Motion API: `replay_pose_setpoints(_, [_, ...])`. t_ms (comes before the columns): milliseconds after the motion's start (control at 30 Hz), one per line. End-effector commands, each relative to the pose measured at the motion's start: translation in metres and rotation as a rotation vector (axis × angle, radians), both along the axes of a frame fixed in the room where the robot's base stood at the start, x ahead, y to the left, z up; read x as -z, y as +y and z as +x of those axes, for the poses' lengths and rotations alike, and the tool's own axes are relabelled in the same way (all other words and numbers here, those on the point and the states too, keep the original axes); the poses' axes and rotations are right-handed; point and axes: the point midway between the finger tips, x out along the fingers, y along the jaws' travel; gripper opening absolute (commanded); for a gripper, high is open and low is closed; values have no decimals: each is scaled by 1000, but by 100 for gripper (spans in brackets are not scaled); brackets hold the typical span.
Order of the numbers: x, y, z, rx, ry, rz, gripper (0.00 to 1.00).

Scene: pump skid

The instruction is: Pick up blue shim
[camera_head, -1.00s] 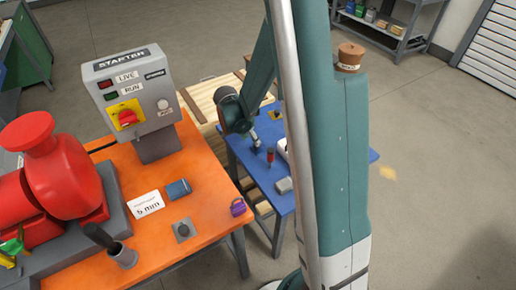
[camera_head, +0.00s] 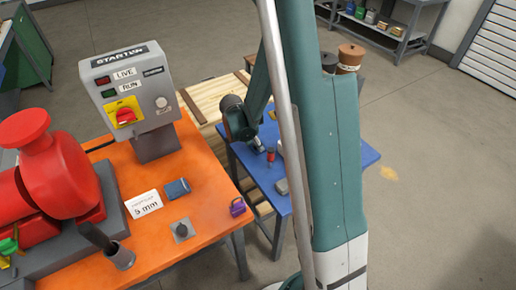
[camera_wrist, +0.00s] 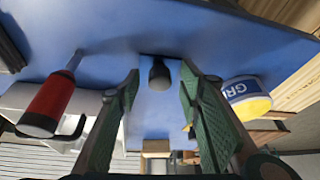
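In the wrist view, a black knob (camera_wrist: 160,74) stands between my fingers. A dark edge around it looks like a plate, perhaps the blue shim, hard to tell from the blue tabletop. My gripper (camera_wrist: 159,86) is open, with one green ribbed finger on each side of the knob and a gap to both. In the head view, my gripper (camera_head: 259,146) is small and partly hidden, low over the blue table. A small blue block (camera_head: 177,188) lies on the orange bench, far from my gripper; I cannot tell whether it is a shim.
On the blue table (camera_head: 366,157), a red-handled screwdriver (camera_wrist: 50,102) is left of my fingers and a yellow-and-white tin (camera_wrist: 247,98) is close on the right. The orange bench (camera_head: 215,205) holds a starter box (camera_head: 133,92), a red pump (camera_head: 60,180) and a purple padlock (camera_head: 237,207).

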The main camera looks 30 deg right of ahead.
Motion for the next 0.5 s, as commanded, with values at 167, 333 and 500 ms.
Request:
replay_pose_setpoints(167, [0, 0, 0, 0, 0, 0, 36])
replay_pose_setpoints(333, [0, 0, 0, 0, 0, 0, 36])
replay_pose_setpoints(500, [0, 0, 0, 0, 0, 0, 23])
